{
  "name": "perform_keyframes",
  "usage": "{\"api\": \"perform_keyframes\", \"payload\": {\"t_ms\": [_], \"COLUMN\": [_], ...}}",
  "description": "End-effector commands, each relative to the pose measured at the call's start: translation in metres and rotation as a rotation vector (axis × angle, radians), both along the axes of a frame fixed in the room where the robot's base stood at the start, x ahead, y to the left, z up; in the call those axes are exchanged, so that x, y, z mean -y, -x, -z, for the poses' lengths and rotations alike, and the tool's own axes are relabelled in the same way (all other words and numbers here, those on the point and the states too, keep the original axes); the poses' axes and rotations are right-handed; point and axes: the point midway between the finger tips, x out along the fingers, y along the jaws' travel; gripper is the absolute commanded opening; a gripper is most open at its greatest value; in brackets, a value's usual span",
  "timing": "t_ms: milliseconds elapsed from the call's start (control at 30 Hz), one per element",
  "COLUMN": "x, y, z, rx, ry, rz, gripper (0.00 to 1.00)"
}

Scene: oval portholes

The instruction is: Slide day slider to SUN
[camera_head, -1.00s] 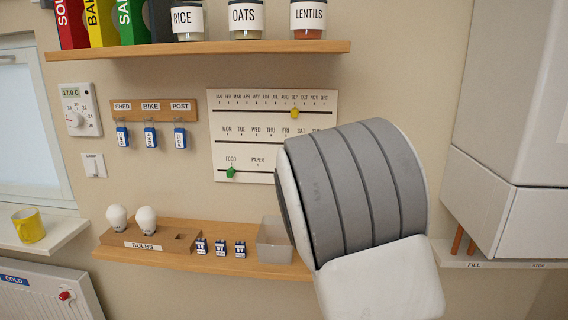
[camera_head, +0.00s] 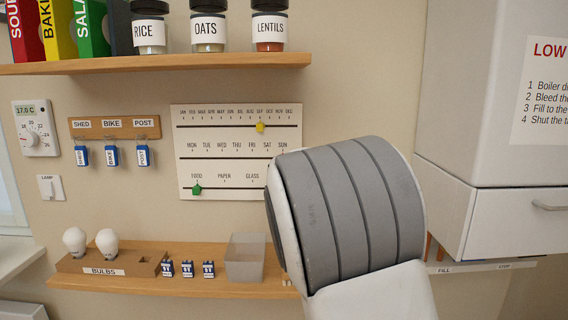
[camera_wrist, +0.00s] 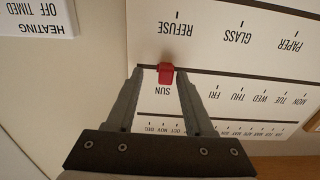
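The planner board (camera_head: 237,171) hangs on the wall in the head view, with month, day and bin rows. The day slider is a red knob (camera_wrist: 166,73) on the middle track, seen upside down in the wrist view. It sits by the SUN label (camera_wrist: 162,90), nearly in line with it. My gripper (camera_wrist: 159,72) is open, with one finger on either side of the knob. A gap shows on the knob's left; the right finger is very close, and I cannot tell if it touches. In the head view my arm hides the knob and fingers.
A yellow knob (camera_head: 260,127) is on the month row and a green knob (camera_head: 196,189) on the bin row. A shelf of jars (camera_head: 150,62) is above, a lower shelf with a grey bin (camera_head: 245,257) below. A white cabinet (camera_head: 470,110) stands to the right.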

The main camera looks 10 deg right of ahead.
Motion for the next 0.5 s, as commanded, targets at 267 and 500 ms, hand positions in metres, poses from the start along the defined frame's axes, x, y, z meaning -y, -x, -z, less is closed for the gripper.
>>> {"api": "perform_keyframes", "payload": {"t_ms": [267,500], "x": [-0.002,-0.008], "y": [0.002,0.029], "z": [0.000,0.000], "rx": [0.000,0.002], "ry": [0.000,-0.003], "rz": [-0.003,-0.005], "gripper": [0.53,0.53]}}
